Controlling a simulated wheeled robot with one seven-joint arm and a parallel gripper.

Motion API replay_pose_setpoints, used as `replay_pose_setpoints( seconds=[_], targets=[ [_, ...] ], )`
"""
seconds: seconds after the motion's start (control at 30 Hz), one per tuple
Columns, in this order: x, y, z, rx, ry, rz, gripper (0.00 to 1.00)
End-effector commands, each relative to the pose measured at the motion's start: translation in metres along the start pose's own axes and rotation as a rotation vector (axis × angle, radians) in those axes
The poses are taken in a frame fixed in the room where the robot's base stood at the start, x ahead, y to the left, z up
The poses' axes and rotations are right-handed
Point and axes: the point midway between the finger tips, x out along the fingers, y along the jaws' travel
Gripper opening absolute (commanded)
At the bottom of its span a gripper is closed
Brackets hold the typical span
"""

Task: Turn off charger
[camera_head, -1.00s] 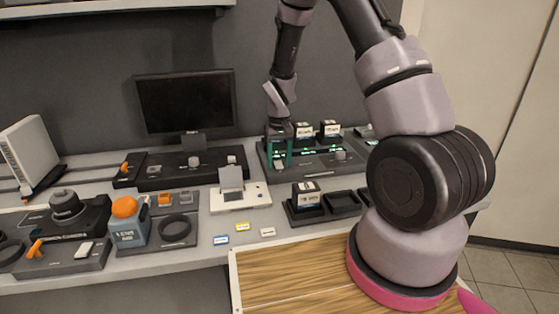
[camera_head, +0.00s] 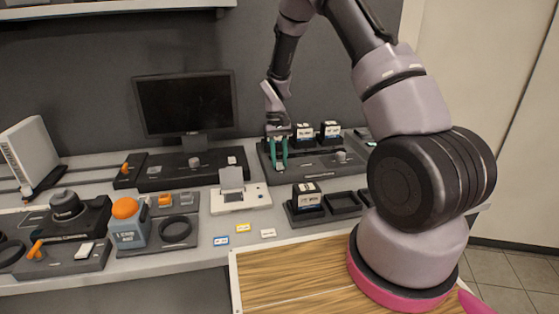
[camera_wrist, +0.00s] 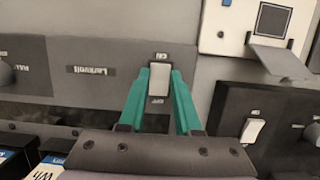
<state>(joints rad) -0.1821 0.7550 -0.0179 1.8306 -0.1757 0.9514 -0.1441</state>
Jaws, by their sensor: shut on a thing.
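The charger (camera_head: 318,165) is a long dark unit at the back right of the bench, with several white-labelled batteries (camera_head: 304,133) standing in its rear slots. No green lights show on it in the head view. Its front panel (camera_wrist: 60,72) is seen upside down in the wrist view, with a white rocker switch (camera_wrist: 158,82) beside a small label. My gripper (camera_head: 278,166) points down at the left front of the charger. Its teal fingers stand either side of the switch in the wrist view and are shut on it. Which way the rocker is tilted is hard to tell.
A white device with a raised flap (camera_head: 238,196) stands in front of the charger. A dark battery tray (camera_head: 306,216) is to its right. A monitor (camera_head: 186,104) and a dark console (camera_head: 180,172) are to the left. Small labels (camera_head: 243,227) lie near the bench front.

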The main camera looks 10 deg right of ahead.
Motion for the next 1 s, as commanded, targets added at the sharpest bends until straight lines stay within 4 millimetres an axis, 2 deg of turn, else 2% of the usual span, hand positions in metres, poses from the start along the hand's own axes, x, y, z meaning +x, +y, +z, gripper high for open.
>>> replay_pose_setpoints(
  seconds=[0.17,0.2,0.27,0.3,0.67,0.77,1.0],
  targets=[
    [0.0,0.0,0.0,0.0,0.001,0.0,0.0],
    [0.0,0.0,0.0,0.0,0.001,0.0,0.36],
    [0.0,0.0,0.0,0.0,0.002,0.0,0.59],
    [0.0,0.0,0.0,0.0,0.002,0.0,0.62],
    [-0.005,0.0,0.0,0.0,0.004,0.0,0.62],
    [-0.018,0.0,-0.001,0.0,0.006,0.0,0.62],
    [-0.067,0.0,-0.001,0.001,0.006,-0.001,0.62]
  ],
)
